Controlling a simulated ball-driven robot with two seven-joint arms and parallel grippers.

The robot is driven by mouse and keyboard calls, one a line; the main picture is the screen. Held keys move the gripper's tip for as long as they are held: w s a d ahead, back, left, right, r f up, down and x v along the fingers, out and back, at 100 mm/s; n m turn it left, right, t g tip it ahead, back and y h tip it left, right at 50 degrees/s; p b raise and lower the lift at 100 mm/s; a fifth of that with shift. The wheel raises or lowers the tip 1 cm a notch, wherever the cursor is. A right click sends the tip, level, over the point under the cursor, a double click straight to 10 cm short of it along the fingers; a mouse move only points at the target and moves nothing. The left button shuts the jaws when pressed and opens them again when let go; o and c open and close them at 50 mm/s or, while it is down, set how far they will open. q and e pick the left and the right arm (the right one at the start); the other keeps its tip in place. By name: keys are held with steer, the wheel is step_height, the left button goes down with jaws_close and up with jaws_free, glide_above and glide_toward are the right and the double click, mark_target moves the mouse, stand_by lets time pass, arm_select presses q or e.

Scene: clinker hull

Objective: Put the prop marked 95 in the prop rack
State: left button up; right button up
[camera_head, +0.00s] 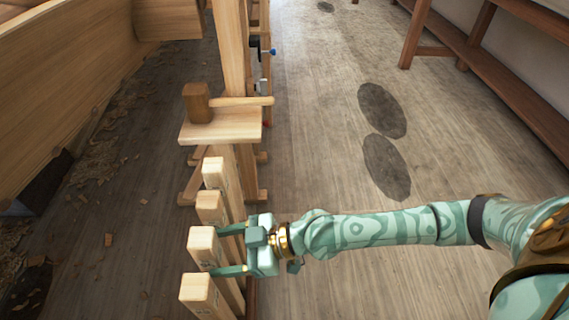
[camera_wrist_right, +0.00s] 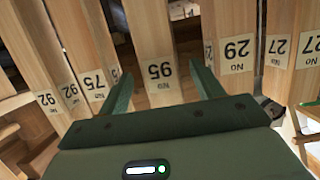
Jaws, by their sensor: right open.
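The prop marked 95 (camera_wrist_right: 158,45) is a pale square wooden post. Its label reads upside down in the right wrist view. My right gripper (camera_wrist_right: 161,74) is open, with one finger on each side of this post; I cannot tell whether they touch it. In the head view the right gripper (camera_head: 214,252) straddles one post (camera_head: 202,242) in a row, whose label I cannot read there. My left gripper is not in view. I cannot make out which structure is the prop rack.
A wooden stand with a small top (camera_head: 230,125) is beyond the row. A plank hull (camera_head: 60,75) fills the left. A bench (camera_head: 520,90) runs along the right wall. The middle floor is clear.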

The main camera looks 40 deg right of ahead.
arm_select(q)
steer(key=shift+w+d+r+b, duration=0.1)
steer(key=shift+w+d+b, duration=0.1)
steer(key=shift+b, duration=0.1)
arm_select(e)
steer(key=v, duration=1.2)
steer(key=shift+d+r, duration=0.2)
steer(key=shift+r, duration=0.05)
steer(key=shift+s, duration=0.15)
